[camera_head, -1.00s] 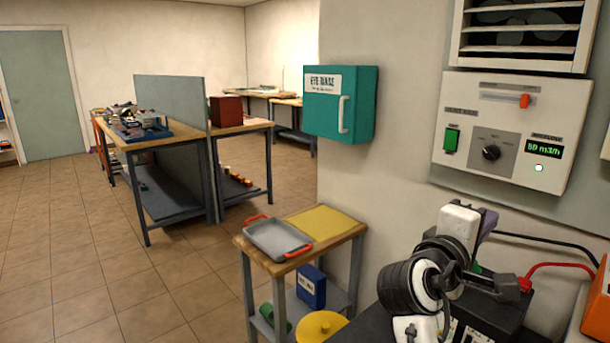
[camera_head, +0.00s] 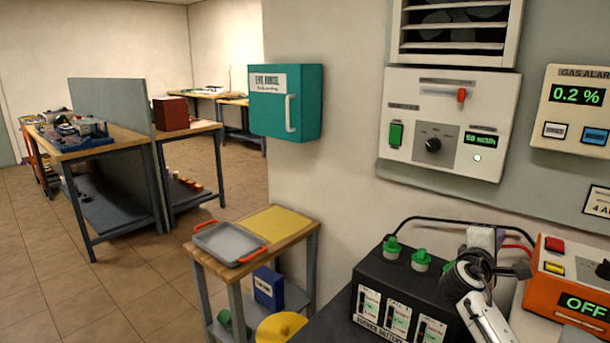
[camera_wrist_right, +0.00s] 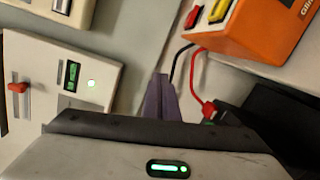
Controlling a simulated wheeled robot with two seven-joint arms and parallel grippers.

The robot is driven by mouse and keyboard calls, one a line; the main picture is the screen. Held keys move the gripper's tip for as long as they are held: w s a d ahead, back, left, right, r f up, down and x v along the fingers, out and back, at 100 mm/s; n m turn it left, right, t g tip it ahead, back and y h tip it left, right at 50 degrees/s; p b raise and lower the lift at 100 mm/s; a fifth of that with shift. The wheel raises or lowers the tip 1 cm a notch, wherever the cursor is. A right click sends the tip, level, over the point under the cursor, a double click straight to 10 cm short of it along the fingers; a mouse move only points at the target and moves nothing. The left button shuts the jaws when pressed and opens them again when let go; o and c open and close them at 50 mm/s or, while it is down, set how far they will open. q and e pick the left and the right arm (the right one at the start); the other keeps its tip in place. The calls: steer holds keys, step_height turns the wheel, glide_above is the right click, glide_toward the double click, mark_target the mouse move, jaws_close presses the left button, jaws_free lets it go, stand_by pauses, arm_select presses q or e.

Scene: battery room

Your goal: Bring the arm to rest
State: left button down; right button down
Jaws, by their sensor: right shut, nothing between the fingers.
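My right arm comes in at the lower right of the head view, over the black battery case (camera_head: 400,290). Its gripper (camera_head: 500,237) is small there and partly hidden behind the dark wrist joint. In the right wrist view the purple fingers (camera_wrist_right: 160,100) are together with nothing between them. They point up toward the wall and the cables and appear to touch nothing. My left gripper is in neither view.
The orange charger (camera_head: 570,275) with an "OFF" display stands right of the arm; black and red cables run behind it. The fan panel (camera_head: 450,125) and gas alarm (camera_head: 575,110) hang above. A small cart (camera_head: 285,235) with a grey tray (camera_head: 229,243) stands left.

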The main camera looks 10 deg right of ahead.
steer(key=w+a+f+m+t+y, duration=0.1)
steer(key=w+a+m+t+y, duration=0.4)
steer(key=a, duration=0.3)
steer(key=w+a+m+t+y, duration=0.25)
steer(key=w+a+y, duration=0.25)
steer(key=a+y, duration=0.3)
steer(key=s+a+f+g+y, duration=0.1)
steer(key=s+a+f, duration=0.35)
steer(key=f, duration=0.35)
steer(key=s+a+f+g, duration=0.2)
steer(key=s+a+f, duration=0.1)
steer(key=s+f, duration=0.4)
steer(key=s+a+f+g+y, duration=0.1)
steer(key=s+a+f, duration=0.35)
steer(key=f, duration=0.35)
steer(key=s+a+f+g, duration=0.1)
steer(key=s+a+f, duration=0.2)
steer(key=s, duration=0.6)
steer(key=s+a+f+g+y, duration=0.1)
steer(key=s+f, duration=0.4)
steer(key=s, duration=0.5)
steer(key=s+a+f+g, duration=0.2)
steer(key=s+a+f, duration=0.2)
steer(key=s, duration=0.6)
steer(key=shift+a+y, duration=0.3)
steer(key=shift+a, duration=0.45)
steer(key=shift+d+f+g, duration=0.1)
steer(key=shift+g, duration=0.15)
